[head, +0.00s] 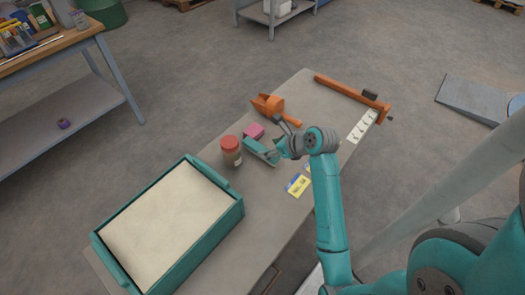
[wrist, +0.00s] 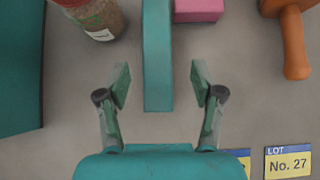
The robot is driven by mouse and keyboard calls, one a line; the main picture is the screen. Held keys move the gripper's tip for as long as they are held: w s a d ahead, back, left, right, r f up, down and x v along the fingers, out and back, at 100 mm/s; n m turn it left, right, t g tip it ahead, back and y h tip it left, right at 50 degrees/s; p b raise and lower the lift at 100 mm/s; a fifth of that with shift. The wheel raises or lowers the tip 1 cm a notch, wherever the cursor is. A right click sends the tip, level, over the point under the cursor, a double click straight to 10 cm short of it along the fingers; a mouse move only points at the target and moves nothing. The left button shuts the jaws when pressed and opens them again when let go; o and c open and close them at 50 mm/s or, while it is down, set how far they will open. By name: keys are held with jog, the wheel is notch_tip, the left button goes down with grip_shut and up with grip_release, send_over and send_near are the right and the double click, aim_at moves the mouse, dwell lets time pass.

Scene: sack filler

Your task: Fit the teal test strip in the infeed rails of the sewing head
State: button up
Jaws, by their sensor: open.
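The teal test strip (wrist: 157,55) lies flat on the table in the wrist view, running up from between the fingers to the top edge. In the head view the strip (head: 256,148) shows beside the jar, partly hidden by my gripper (head: 280,147). My gripper (wrist: 160,88) is open, with one finger on each side of the strip's near end and a gap on both sides. I cannot make out the infeed rails or the sewing head in either view.
A red-lidded jar (head: 231,151) stands left of the strip, with a pink block (head: 254,130) behind. An orange scoop (head: 272,108), an orange bar (head: 345,94) and lot cards (head: 299,185) lie on the table. A teal tray (head: 236,214) of pale material fills the near left.

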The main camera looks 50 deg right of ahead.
aim_at(261, 149)
jog(key=x, duration=0.2)
jog(key=shift+w+f, duration=0.3)
jog(key=shift+x, duration=2.6)
jog(key=shift+w+a+r, duration=0.15)
jog(key=shift+a+r, duration=0.05)
grip_shut()
